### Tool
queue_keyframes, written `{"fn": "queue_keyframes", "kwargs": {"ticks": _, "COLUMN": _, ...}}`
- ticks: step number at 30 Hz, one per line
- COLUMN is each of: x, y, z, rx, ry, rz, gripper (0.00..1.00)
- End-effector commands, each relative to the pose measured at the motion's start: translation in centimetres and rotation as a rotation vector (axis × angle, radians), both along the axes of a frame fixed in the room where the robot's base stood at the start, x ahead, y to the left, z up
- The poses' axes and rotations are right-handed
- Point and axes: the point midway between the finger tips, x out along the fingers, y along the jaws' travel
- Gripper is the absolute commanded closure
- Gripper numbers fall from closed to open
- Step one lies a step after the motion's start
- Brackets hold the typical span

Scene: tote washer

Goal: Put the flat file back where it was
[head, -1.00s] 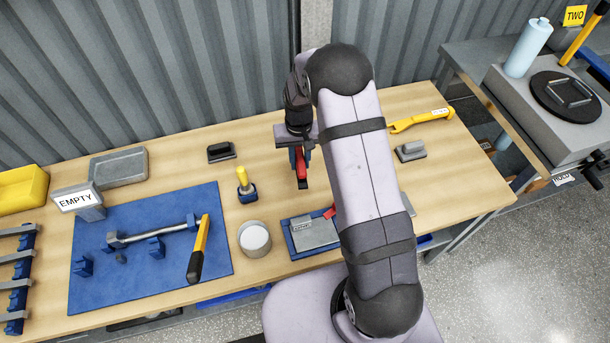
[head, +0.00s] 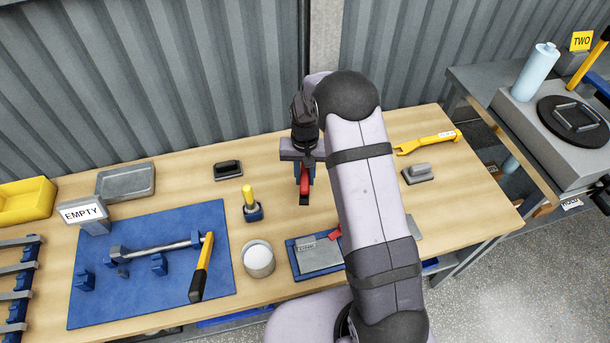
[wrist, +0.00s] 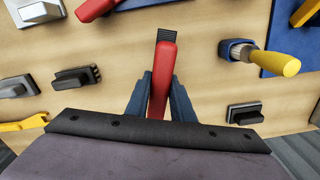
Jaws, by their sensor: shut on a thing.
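My gripper (head: 305,186) is shut on a red-handled tool with a dark, ridged flat end, which I take to be the flat file (head: 304,185). In the wrist view the red handle (wrist: 161,80) sits between the two blue fingers of my gripper (wrist: 158,98), its dark end pointing away. The file is over the bare wood of the table, right of a yellow-handled tool (head: 249,196) upright in a blue holder. I cannot tell whether it touches the table. No empty place for it is clearly visible; my arm hides part of the table.
A blue tray (head: 293,266) with a grey plate and a red piece is in front, partly behind my arm. A white-topped cup (head: 258,259) stands beside it. Dark and grey blocks (head: 228,170) (head: 418,174) stand behind.

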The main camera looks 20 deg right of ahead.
Motion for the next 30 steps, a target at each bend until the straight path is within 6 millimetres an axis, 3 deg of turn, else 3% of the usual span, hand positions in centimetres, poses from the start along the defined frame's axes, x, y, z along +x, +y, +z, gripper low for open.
{"fn": "queue_keyframes", "kwargs": {"ticks": 18, "x": 0.1, "y": 0.0, "z": -5.0, "rx": -0.001, "ry": -0.002, "rz": 0.000, "gripper": 1.00}}
{"fn": "queue_keyframes", "kwargs": {"ticks": 30, "x": 0.1, "y": 0.0, "z": -6.4, "rx": 0.000, "ry": -0.002, "rz": 0.000, "gripper": 1.00}}
